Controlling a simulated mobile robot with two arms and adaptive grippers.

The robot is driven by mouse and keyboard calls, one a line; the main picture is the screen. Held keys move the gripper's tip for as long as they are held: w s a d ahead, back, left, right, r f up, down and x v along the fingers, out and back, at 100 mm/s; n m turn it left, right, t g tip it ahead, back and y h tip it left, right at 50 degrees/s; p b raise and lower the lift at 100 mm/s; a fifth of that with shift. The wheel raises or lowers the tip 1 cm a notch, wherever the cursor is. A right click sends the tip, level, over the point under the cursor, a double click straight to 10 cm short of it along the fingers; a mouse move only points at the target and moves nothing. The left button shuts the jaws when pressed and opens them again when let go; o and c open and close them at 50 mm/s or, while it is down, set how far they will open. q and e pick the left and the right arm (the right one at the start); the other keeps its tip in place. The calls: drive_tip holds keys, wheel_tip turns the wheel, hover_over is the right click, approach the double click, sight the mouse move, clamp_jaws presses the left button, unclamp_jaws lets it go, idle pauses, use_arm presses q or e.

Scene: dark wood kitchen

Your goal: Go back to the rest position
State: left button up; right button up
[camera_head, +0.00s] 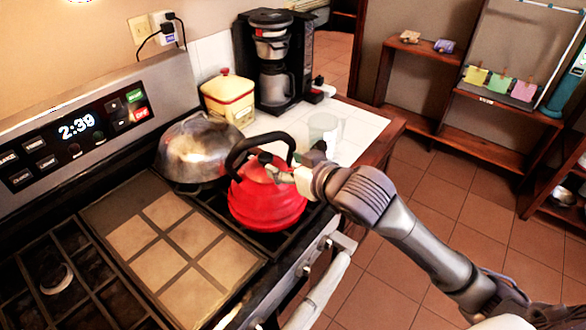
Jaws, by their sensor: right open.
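My right arm comes in from the lower right, and its gripper (287,174) is beside the upper right of the red kettle (265,205). The gripper is open, with its fingers close to the kettle's lid and the base of its black handle. I cannot tell whether they touch it. The gripper hides part of the kettle's right side. My left gripper is out of view.
A metal pot or bowl (195,150) sits behind the kettle to the left. A yellow-and-red canister (229,98), a coffee maker (274,62) and a clear glass (325,131) stand on the white counter. The stove's griddle (160,240) is bare. Tiled floor (400,265) is open on the right, before wooden shelves (480,135).

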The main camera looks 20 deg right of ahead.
drive_tip(key=shift+v, duration=1)
